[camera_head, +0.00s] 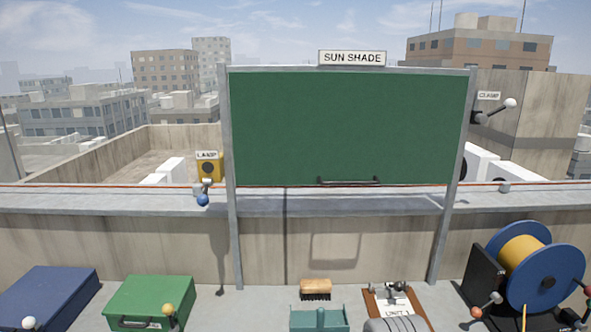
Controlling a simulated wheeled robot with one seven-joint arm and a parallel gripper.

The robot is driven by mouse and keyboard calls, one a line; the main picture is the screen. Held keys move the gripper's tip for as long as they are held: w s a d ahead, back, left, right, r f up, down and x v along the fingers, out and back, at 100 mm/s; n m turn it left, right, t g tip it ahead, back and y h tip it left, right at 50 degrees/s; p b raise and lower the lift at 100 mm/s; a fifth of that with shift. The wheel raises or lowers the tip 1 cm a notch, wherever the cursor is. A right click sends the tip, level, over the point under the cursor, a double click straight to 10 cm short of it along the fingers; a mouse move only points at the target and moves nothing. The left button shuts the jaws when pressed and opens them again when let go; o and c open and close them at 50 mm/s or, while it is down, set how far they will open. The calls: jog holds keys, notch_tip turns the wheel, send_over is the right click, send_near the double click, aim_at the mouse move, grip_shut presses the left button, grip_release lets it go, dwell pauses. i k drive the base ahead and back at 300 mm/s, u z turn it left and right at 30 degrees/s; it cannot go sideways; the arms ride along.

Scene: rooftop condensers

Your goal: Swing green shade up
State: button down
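The green shade (345,127) is a large flat panel in a grey metal frame (230,190). It hangs down upright below the top bar, under a sign reading SUN SHADE (352,58). A dark bar handle (348,181) runs along the middle of its lower edge. A lever with a white knob (495,110), by a label reading CLAMP (488,96), sits at the frame's right post; its locking state cannot be told. My gripper is not in view.
On the surface in front are a blue case (48,295), a green box (150,300), a brush (315,288), a teal holder (318,320), a brown board (393,295) and a cable reel (525,262). A yellow lamp (209,167) stands left of the frame. A concrete parapet (340,250) runs behind.

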aim_at(288, 128)
jog(key=k, duration=0.55)
jog(key=u, duration=0.7)
jog(key=i, duration=1.45)
jog(key=u, duration=0.2)
